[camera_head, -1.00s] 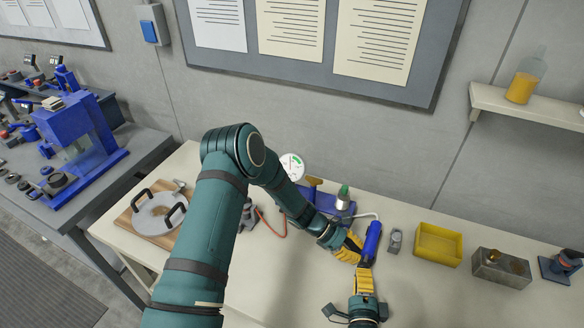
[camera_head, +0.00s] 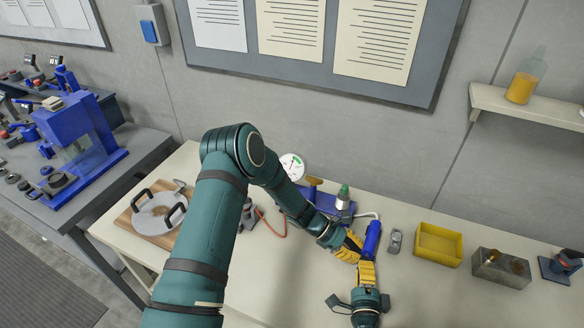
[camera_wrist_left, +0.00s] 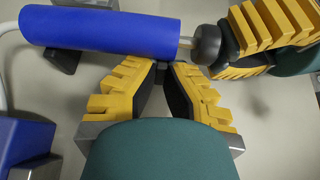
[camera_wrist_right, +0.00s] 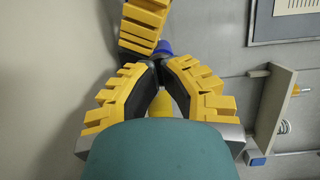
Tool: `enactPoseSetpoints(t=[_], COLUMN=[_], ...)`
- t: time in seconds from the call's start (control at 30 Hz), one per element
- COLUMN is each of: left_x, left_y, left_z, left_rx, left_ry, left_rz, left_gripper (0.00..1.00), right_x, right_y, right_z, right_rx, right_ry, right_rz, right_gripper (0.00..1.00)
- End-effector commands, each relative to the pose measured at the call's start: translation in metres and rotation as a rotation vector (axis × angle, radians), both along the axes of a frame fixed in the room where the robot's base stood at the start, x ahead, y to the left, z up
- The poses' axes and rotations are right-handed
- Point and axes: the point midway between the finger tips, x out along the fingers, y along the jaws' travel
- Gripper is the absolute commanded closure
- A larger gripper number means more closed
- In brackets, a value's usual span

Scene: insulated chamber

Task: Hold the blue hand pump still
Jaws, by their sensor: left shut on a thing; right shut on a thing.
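The blue hand pump (camera_head: 372,238) is a blue cylinder near the middle of the bench; it also crosses the top of the left wrist view (camera_wrist_left: 100,30). A short pale rod and a black handle (camera_wrist_left: 206,44) stick out of its near end. My left gripper (camera_head: 359,246) is shut on the pump's body from the side. My right gripper (camera_head: 366,263) is shut on the handle at the near end. In the right wrist view its fingers (camera_wrist_right: 159,66) meet at the handle, with a bit of blue behind. The fingers partly hide both grips.
A pale hose (camera_head: 366,214) runs from the pump's far end towards a blue device (camera_head: 330,207). A small grey item (camera_head: 394,242), a yellow bin (camera_head: 438,245) and a metal box (camera_head: 500,268) stand to the right. A round plate (camera_head: 160,214) lies at left.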

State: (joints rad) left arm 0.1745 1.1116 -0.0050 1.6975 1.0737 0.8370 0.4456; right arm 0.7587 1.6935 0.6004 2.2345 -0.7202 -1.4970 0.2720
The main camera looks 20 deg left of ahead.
Motion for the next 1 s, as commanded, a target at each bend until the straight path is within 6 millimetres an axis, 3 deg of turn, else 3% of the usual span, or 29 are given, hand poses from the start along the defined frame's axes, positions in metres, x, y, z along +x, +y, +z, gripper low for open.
enactPoseSetpoints(t=[0.3, 0.57, 1.0], left_x=[-0.002, -0.002, -0.002], left_y=[-0.001, -0.001, -0.001], left_z=[0.000, 0.000, 0.000], left_rx=[-0.002, -0.002, -0.002], left_ry=[0.002, 0.002, 0.002], left_rz=[-0.005, -0.006, -0.006], left_gripper=[1.00, 1.00, 1.00], right_x=[0.014, 0.013, -0.014], right_y=[-0.001, -0.001, 0.001], right_z=[0.000, 0.000, 0.001], right_rx=[0.000, 0.000, 0.001], right_ry=[-0.002, -0.002, 0.000], right_rz=[-0.002, -0.001, 0.001], right_gripper=[1.00, 1.00, 1.00])
